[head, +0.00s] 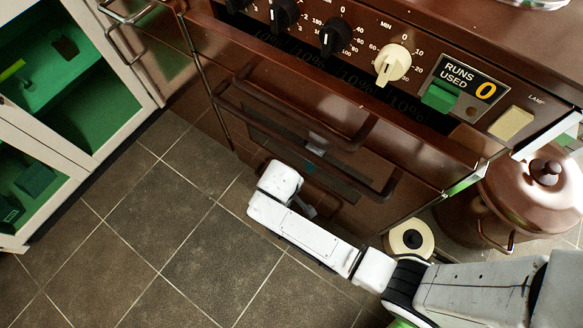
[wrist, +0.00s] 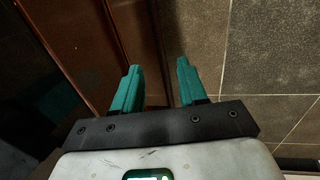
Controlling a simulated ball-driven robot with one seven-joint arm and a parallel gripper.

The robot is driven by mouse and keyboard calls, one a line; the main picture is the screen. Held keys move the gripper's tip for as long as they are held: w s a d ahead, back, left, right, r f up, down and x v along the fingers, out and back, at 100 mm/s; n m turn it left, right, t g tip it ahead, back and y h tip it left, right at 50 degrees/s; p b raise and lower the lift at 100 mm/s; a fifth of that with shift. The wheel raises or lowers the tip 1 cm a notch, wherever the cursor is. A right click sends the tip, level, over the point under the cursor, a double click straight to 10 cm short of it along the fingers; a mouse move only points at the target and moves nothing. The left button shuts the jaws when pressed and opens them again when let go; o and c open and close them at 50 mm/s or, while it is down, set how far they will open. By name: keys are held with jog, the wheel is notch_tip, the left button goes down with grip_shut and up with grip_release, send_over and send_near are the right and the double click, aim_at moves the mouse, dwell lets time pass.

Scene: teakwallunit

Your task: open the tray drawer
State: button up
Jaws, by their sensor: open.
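The brown stove front (head: 335,215) has two long bar handles, an upper one (head: 300,110) and a lower one (head: 345,168). The tray drawer appears to be the low front panel, but its edges are dark and I cannot tell them clearly. It looks shut. My gripper (wrist: 157,84) is open, with two teal fingers apart and nothing between them. In the wrist view a brown panel (wrist: 75,45) is on the left of the fingers, and no handle shows between them.
A control panel with knobs (head: 392,65) runs along the top of the stove. A white cabinet (head: 115,75) with green shelves stands at the left. A brown lidded pot (head: 535,190) and a round cream object (head: 408,238) are at the right. The tiled floor (head: 165,215) is clear.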

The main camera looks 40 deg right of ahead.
jog(key=f+b, duration=0.1)
jog(key=f, duration=0.1)
jog(key=d+f+b, duration=0.1)
jog(key=f, duration=0.2)
jog(key=f+b, duration=0.2)
jog(key=f, duration=0.1)
jog(key=shift+w+d, duration=0.25)
jog(key=shift+r, duration=0.1)
jog(key=shift+c, duration=0.4)
grip_shut()
